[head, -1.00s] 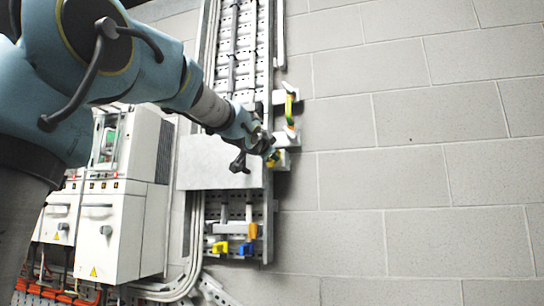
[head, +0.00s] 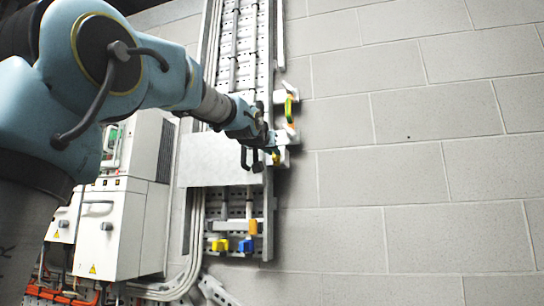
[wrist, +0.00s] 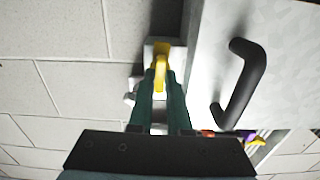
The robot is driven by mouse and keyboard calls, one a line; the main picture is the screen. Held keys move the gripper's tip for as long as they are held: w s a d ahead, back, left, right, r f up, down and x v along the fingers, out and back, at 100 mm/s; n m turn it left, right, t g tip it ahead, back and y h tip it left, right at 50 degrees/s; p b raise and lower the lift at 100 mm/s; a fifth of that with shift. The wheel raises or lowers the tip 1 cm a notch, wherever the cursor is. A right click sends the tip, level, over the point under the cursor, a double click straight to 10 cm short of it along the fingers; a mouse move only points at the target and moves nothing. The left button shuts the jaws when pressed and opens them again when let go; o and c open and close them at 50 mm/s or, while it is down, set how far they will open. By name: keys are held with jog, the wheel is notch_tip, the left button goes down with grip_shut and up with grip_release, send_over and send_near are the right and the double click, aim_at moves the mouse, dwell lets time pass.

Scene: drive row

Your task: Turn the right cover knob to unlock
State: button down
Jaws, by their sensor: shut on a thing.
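The right cover knob (wrist: 160,70) is yellow and sits on a pale mount beside the right edge of the cover. My gripper (wrist: 160,88) has its two green fingers on either side of the knob, shut on it. The fingers hide part of the knob. In the head view my gripper (head: 273,150) is at the right edge of the grey cover plate (head: 212,165), and the knob is mostly hidden there. The cover also shows in the wrist view (wrist: 285,60), with a black bar handle (wrist: 243,85) on it.
A yellow-green lever (head: 289,108) is on a white mount above my gripper. Orange, yellow and blue parts (head: 247,244) are on the rail below the cover. White cabinets (head: 112,225) stand at the lower left. The block wall (head: 420,160) to the right is bare.

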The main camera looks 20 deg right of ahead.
jog(key=shift+f+n, duration=0.1)
jog(key=shift+n, duration=0.2)
dwell(0.4)
jog(key=c, duration=0.9)
grip_release()
jog(key=shift+o, duration=0.2)
jog(key=b+v, duration=0.4)
jog(key=v, duration=0.6)
jog(key=shift+s+a+b, duration=0.25)
jog(key=shift+s+b, duration=0.05)
